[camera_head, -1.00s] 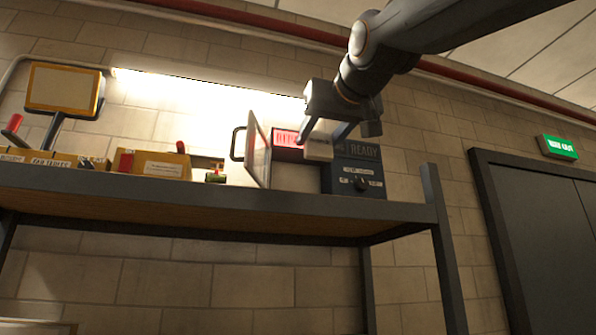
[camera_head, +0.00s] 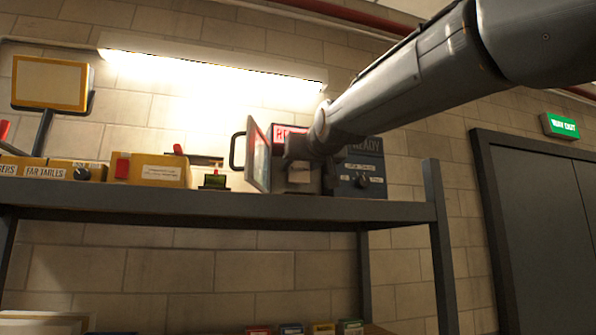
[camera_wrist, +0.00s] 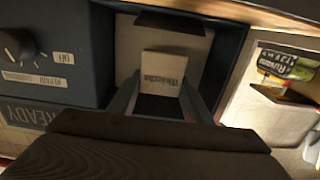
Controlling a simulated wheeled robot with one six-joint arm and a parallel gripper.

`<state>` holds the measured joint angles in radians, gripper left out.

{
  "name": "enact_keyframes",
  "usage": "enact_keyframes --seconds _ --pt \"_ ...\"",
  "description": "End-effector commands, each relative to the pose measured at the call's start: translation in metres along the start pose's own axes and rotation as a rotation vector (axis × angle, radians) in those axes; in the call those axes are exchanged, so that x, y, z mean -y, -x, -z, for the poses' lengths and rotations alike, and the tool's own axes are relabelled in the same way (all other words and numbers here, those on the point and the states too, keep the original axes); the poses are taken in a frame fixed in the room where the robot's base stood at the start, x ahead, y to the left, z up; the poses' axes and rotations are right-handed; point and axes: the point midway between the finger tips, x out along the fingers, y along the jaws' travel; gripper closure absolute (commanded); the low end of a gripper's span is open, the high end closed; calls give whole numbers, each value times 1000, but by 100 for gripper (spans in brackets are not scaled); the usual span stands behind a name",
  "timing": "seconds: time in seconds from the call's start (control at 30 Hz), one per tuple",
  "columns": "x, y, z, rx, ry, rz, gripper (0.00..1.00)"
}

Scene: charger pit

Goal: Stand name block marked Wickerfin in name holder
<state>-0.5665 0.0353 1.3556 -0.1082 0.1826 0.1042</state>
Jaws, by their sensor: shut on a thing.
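The name block (camera_wrist: 163,72) is a small cream block with dark lettering, upside down in the wrist view and hard to read but resembling Wickerfin. My gripper (camera_wrist: 162,98) is shut on it, one finger along each side. In the head view my gripper (camera_head: 298,160) reaches into the open-fronted case with the red lit sign (camera_head: 288,131), and the cream block shows below the wrist. Past the block, a dark low bar (camera_wrist: 172,23) lies in the pale compartment. I cannot tell whether it is the name holder or whether the block touches it.
A hinged door (camera_head: 258,155) stands open left of the case. A dark control panel (camera_head: 361,168) with READY lettering and a knob adjoins it on the right. Yellow boxes (camera_head: 150,170) and a small green-topped item (camera_head: 215,180) stand left on the shelf (camera_head: 220,208).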

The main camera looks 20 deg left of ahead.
Motion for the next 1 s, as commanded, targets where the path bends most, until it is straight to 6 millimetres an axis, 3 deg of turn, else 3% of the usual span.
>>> enact_keyframes --seconds 0.33,0.6,0.63,0.7,1.0 --pt "0 -2 -32 1 1 -1 78" --pt "0 -2 -35 0 0 0 78" --pt "0 -2 -36 1 0 0 50" --pt "0 -2 -36 1 0 0 38" --pt "0 -2 -35 0 1 0 36"
